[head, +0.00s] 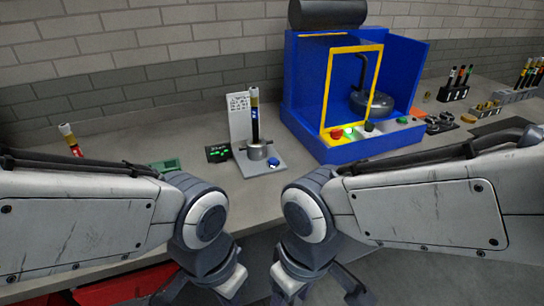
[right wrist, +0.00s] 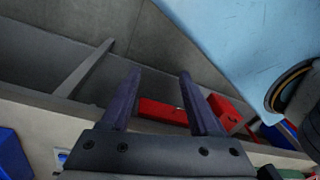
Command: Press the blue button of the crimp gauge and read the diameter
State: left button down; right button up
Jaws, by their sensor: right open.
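The crimp gauge (head: 259,158) stands on the bench left of centre in the head view. It has a grey base, a round metal seat and a pale printed panel (head: 239,117) behind. A dark cartridge-like tube with a gold band (head: 255,118) stands upright in the seat. The blue button (head: 273,162) is at the base's front right, with nothing touching it. A small black display (head: 218,153) with green characters, too small to read, is at its left. My right gripper (right wrist: 160,85) is open and empty, low in front of the bench. My left gripper (head: 200,292) is low too, its tips cut off.
A blue press box with a yellow frame (head: 327,87) stands right of the gauge. Racks of tubes (head: 455,93) are further right. A tube (head: 70,139) and a green item (head: 165,166) are at left. Red boxes (right wrist: 163,111) show below in the right wrist view.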

dwell(0.4)
grip_shut()
dwell(1.6)
